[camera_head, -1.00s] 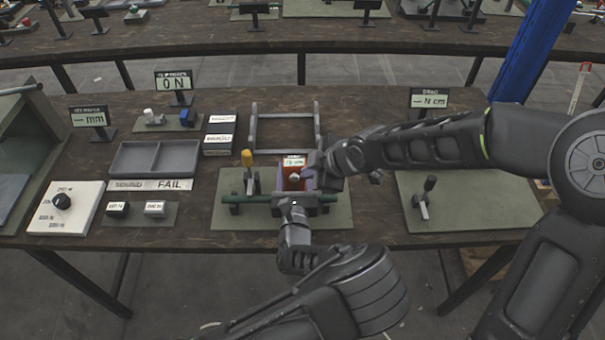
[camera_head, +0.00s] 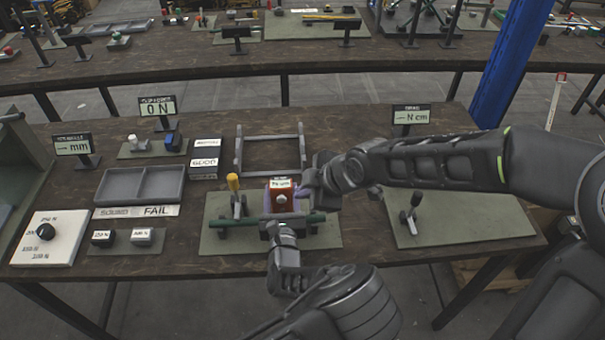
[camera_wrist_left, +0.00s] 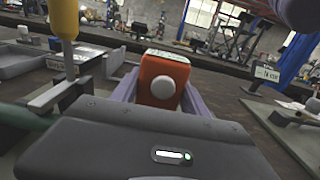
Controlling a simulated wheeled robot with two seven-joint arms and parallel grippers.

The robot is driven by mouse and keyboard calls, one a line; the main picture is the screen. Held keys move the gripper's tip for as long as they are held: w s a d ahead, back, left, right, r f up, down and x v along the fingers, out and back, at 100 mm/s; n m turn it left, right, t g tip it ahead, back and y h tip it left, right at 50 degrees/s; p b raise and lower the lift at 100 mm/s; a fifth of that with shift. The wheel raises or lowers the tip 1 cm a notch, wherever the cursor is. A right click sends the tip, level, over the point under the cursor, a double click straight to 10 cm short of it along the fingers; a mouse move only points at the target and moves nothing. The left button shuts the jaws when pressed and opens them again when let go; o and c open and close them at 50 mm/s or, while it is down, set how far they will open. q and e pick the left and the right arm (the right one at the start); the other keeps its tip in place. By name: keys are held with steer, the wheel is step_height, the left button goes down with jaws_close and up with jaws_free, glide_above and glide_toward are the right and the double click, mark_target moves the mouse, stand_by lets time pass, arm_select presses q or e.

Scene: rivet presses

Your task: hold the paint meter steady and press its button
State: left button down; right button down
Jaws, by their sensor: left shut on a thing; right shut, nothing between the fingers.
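The paint meter (camera_head: 283,196) is an orange-red block with a pale display on top and a round white button on its near face. In the left wrist view the meter (camera_wrist_left: 164,78) stands nearly upright between the purple fingers of my left gripper (camera_wrist_left: 160,98), which is shut on its sides. In the head view my left gripper (camera_head: 283,217) comes from the near side. My right gripper (camera_head: 301,191) is shut and empty just right of the meter. A purple part of it shows at the wrist view's upper right corner, apart from the button (camera_wrist_left: 162,86).
A grey frame (camera_head: 270,169) stands behind. A grey two-part tray (camera_head: 140,197) is left; another mat with a lever (camera_head: 410,212) is right.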

arm_select(q)
steer(key=shift+c, duration=2.4)
jaws_free()
steer(key=shift+s, duration=0.1)
steer(key=s, duration=1.1)
steer(key=shift+s, duration=0.4)
